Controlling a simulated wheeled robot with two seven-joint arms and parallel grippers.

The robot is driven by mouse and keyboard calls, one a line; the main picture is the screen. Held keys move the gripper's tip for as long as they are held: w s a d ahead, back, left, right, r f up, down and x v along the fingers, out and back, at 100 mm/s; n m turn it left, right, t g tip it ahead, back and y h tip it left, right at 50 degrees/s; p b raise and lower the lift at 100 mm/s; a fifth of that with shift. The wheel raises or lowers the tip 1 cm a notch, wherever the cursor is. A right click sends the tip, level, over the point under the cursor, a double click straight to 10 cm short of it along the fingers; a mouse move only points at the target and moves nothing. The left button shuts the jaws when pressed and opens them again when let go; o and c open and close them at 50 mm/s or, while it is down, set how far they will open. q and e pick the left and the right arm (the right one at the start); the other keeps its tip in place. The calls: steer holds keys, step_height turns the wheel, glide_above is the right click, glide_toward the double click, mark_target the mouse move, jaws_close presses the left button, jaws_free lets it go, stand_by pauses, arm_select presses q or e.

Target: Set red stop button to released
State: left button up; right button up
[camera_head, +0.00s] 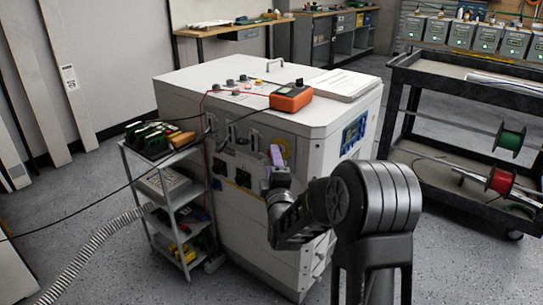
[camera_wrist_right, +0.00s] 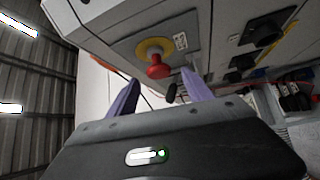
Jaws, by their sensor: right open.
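The red stop button (camera_wrist_right: 158,68) shows in the right wrist view, sticking out from a yellow round plate (camera_wrist_right: 150,48) on the white cabinet's front. In the head view the yellow plate (camera_head: 284,146) shows at the cabinet's upper front right, and the button itself is mostly hidden by my right gripper (camera_head: 277,155). My right gripper also shows in the right wrist view (camera_wrist_right: 160,95), with its two purple fingers apart and nothing between them. The button lies ahead of the fingertips, between their lines, apparently not touched. My left gripper is in neither view.
The white cabinet (camera_head: 185,88) carries an orange meter (camera_head: 291,97) and leads on top. A small shelf cart (camera_head: 160,180) with tools stands at its left. A dark cart (camera_head: 440,105) with cable spools stands at the right. Black switches (camera_wrist_right: 262,32) sit beside the button.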

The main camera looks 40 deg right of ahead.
steer(key=v, duration=0.4)
steer(key=shift+a, duration=0.1)
stand_by(0.4)
